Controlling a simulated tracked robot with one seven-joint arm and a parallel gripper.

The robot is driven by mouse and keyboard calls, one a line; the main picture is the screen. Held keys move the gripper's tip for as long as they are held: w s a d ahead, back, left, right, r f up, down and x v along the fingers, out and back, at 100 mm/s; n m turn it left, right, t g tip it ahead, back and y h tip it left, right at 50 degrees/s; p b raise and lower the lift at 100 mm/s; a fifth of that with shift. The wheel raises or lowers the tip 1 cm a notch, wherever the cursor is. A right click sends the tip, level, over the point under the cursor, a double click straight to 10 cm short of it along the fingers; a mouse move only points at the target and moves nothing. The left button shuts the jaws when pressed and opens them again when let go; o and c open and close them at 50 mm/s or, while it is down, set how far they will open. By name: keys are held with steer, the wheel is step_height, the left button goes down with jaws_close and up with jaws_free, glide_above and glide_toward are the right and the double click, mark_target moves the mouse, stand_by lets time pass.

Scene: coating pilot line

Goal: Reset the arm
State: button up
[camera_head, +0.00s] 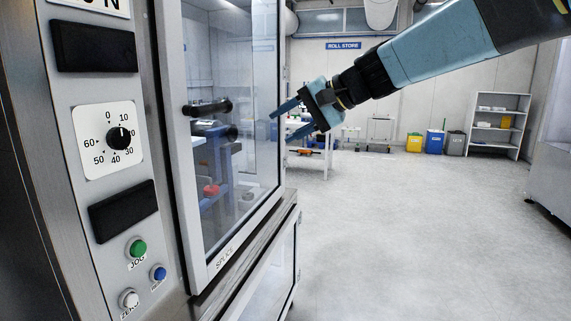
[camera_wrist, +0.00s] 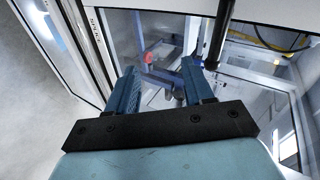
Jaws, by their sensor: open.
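My gripper (camera_head: 285,119) is at the end of my light-blue arm, which reaches in from the upper right in the head view. Its two blue fingers are apart with nothing between them, and they point left towards the glazed door of the machine cabinet (camera_head: 236,120). In the wrist view the open fingers (camera_wrist: 158,88) show in front of the cabinet glass, with a red knob (camera_wrist: 149,58) visible behind it. A black door handle (camera_head: 207,107) is left of the fingertips in the head view. I cannot tell whether the gripper touches anything.
A control panel (camera_head: 107,200) with a dial (camera_head: 119,139) and green, blue and white buttons stands at the left. Bins (camera_head: 435,142) and a shelf rack (camera_head: 499,122) stand at the back right. The grey floor (camera_head: 420,230) between is clear.

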steer(key=s+d+f+n+h, duration=0.1)
steer(key=s+d+f+h, duration=0.4)
steer(key=s+d+f, duration=0.3)
steer(key=s+d+f+n+t+h, duration=0.1)
steer(key=s+d+f+h, duration=0.5)
steer(key=d, duration=0.9)
steer(key=s+f, duration=0.2)
steer(key=s, duration=0.2)
steer(key=shift+d, duration=0.4)
steer(key=shift+s, duration=0.1)
steer(key=shift+c, duration=0.2)
